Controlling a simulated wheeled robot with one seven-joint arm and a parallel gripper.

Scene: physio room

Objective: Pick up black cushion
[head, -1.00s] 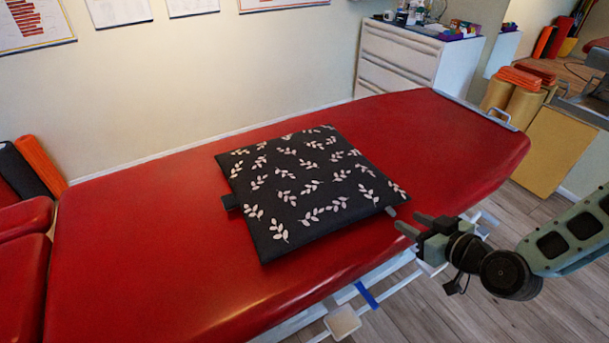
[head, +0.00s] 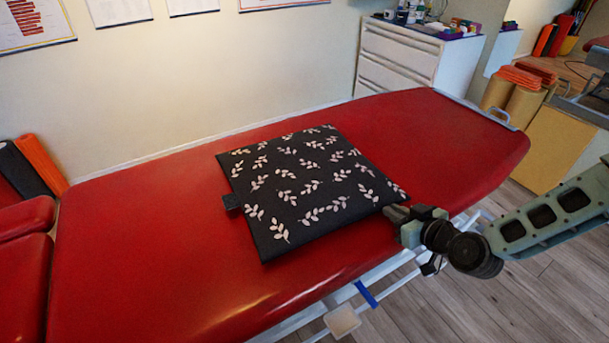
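The black cushion (head: 305,185) with white leaf sprigs lies flat on the red treatment table (head: 150,250). It has a small dark tab on its left edge. My gripper (head: 396,212) is at the cushion's right corner, low over the table's near side. Its fingers point left toward the cushion and overlap that corner in the picture. I cannot tell whether the fingers are around the corner, touching it or just in front of it. The finger gap is too small and hidden to judge.
A white drawer cabinet (head: 395,62) with bottles and boxes stands behind the table against the wall. Orange and black rolls (head: 40,163) lean at the left. Tan rolls (head: 512,92) stand at the right. The table around the cushion is bare.

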